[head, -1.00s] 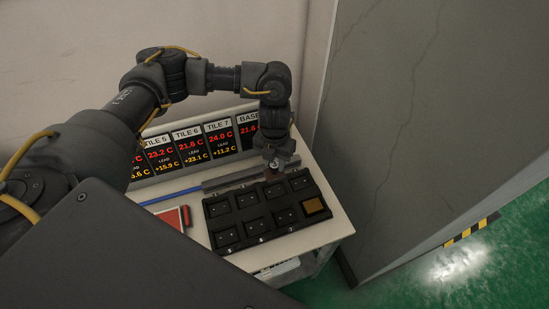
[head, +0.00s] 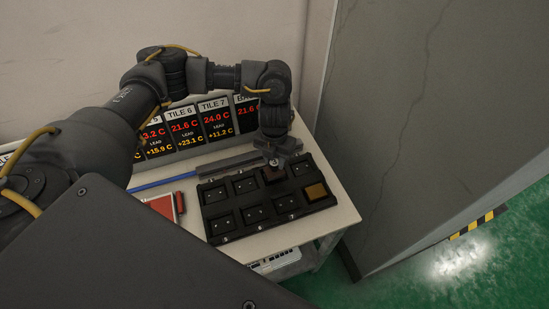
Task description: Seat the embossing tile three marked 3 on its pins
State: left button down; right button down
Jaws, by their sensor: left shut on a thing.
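My left gripper (head: 274,159) points down over the back row of the black base (head: 229,234). It is shut on a small dark reddish-brown tile (head: 274,175). The tile is at the third back pocket from the left; I cannot tell whether it touches the pins or is just above them. Its mark cannot be read from here. Other pockets, such as the back left one (head: 213,194), are bare and show small pale pins. An amber tile (head: 316,191) sits in the front right pocket. My right gripper is not in view.
A row of temperature displays (head: 184,128) stands behind the base on the white table (head: 340,216). A dark bar (head: 225,164) and a blue rod (head: 163,181) lie between them. A red item (head: 163,206) lies left of the base. A grey wall stands right.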

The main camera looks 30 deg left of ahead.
aim_at(275, 162)
pick_arm(q)
jog(key=shift+f+b, duration=0.65)
jog(key=shift+f, duration=0.4)
jog(key=c, duration=0.9)
grip_release()
jog(key=shift+c, duration=0.2)
jog(key=shift+r, duration=0.1)
notch_tip(275, 162, up, 11)
jog(key=shift+b, duration=0.3)
